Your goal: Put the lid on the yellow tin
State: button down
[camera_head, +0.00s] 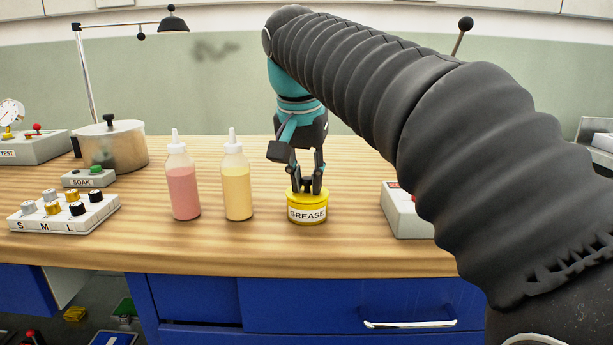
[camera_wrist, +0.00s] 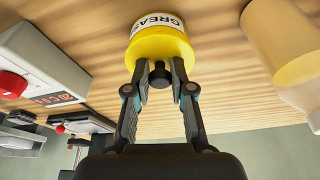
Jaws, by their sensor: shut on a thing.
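The yellow tin (camera_head: 307,219) with a GREASE label stands upright on the wooden bench, right of two squeeze bottles. It also shows in the wrist view (camera_wrist: 158,22). Its yellow lid (camera_wrist: 160,46) has a black knob (camera_wrist: 160,76) and sits across the tin's top, lined up with it, with no clear gap showing. My gripper (camera_head: 307,191) points down above the tin, its fingers shut on the lid's knob. In the wrist view my fingertips (camera_wrist: 160,82) flank the knob. The fingers partly hide the lid in the head view.
A pink bottle (camera_head: 183,190) and a yellow bottle (camera_head: 236,188) stand left of the tin. A grey box (camera_head: 405,215) is to the right, partly behind my arm. A pot (camera_head: 125,150) and a S-M-L block (camera_head: 65,216) are farther left. Bench in front is clear.

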jog(key=shift+c, duration=2.2)
grip_release()
jog(key=shift+r, duration=0.1)
jog(key=shift+r+p, duration=0.75)
jog(key=shift+r, duration=2.65)
grip_shut()
